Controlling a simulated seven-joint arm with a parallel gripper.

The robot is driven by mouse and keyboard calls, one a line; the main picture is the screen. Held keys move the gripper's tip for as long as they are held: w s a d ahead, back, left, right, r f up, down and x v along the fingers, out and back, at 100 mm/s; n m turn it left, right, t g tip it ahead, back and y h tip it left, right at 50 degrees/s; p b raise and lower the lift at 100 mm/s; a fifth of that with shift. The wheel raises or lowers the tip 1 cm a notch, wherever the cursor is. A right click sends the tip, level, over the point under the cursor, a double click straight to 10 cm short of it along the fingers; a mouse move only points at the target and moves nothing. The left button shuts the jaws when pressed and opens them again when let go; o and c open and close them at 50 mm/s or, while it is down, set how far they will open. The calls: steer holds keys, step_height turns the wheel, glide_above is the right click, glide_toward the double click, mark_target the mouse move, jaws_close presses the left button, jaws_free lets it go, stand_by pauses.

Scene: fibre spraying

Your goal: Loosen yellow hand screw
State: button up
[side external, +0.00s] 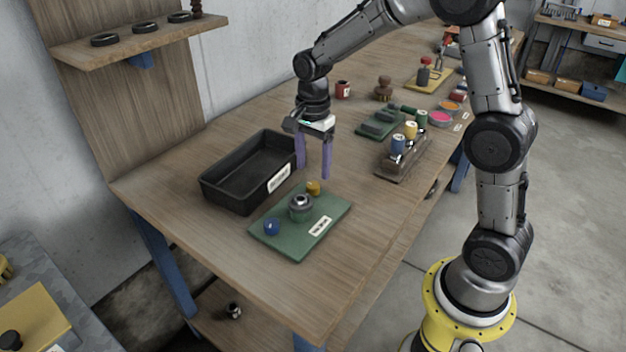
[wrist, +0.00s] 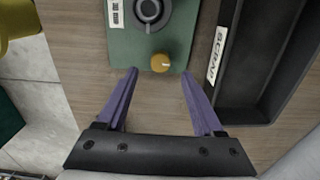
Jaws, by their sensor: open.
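The yellow hand screw (side external: 314,187) stands at the back edge of a green plate (side external: 284,246) on the wooden table. In the wrist view the yellow hand screw (wrist: 160,62) lies just ahead of my gripper, roughly centred between the fingers. A grey metal ring fitting (side external: 300,206) sits mid-plate, and a blue hand screw (side external: 271,227) stands at the near left corner. My gripper (side external: 313,174) points down with its two purple fingers apart and empty, behind the yellow screw. In the wrist view the gripper (wrist: 158,72) does not touch the screw.
A black scrap bin (side external: 224,195) stands close left of my fingers and the plate. A rack with spools (side external: 402,165) and another green plate (side external: 381,124) stand to the right. Bare tabletop lies between the plate and the rack.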

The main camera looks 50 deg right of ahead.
mark_target(313, 185)
steer(key=shift+f, duration=2.55)
jaws_close()
